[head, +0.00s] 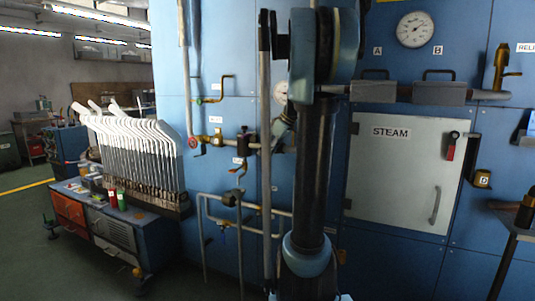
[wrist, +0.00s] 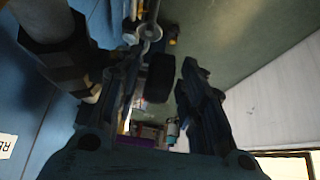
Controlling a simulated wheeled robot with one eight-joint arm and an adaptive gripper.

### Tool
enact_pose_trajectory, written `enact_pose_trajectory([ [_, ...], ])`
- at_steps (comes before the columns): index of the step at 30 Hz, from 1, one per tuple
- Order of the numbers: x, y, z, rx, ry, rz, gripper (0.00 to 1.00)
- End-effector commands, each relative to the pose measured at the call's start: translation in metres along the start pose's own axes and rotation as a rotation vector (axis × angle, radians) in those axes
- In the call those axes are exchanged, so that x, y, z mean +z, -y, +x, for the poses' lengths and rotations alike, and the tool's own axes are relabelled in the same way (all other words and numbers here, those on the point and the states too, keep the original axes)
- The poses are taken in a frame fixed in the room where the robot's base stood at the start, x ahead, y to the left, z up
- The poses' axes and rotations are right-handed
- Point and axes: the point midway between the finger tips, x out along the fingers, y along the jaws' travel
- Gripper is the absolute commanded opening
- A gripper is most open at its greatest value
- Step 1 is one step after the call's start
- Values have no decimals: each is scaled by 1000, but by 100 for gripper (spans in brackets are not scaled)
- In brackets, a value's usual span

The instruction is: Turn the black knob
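In the wrist view, a dark, rounded block that looks like the black knob (wrist: 159,78) lies between the two fingers of my gripper (wrist: 160,84). The fingers are apart. A gap shows between the block and the right finger, while the left finger appears very close to it; I cannot tell whether they touch. In the head view, I cannot make out my gripper or pick out this knob with certainty, and my arm covers the middle of the panel.
A white STEAM door (head: 400,178) with a handle is on the blue wall, below a gauge (head: 415,29) and a grey pipe. A brass valve (head: 501,68) is at right. A rack of white sock boards (head: 135,145) stands at left. Green floor is free at far left.

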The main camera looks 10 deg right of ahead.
Motion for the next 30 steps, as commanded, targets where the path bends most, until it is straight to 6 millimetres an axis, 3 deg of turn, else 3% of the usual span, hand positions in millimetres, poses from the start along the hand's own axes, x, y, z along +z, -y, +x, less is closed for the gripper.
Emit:
enact_pose_trajectory([
  [5, 0, 0, -14, 1, 0, 1, 37],
  [15, 1, 0, -77, 1, 1, 3, 37],
  [21, 1, -1, -106, 0, 1, 2, 37],
  [30, 1, 0, -119, 0, 1, 1, 37],
])
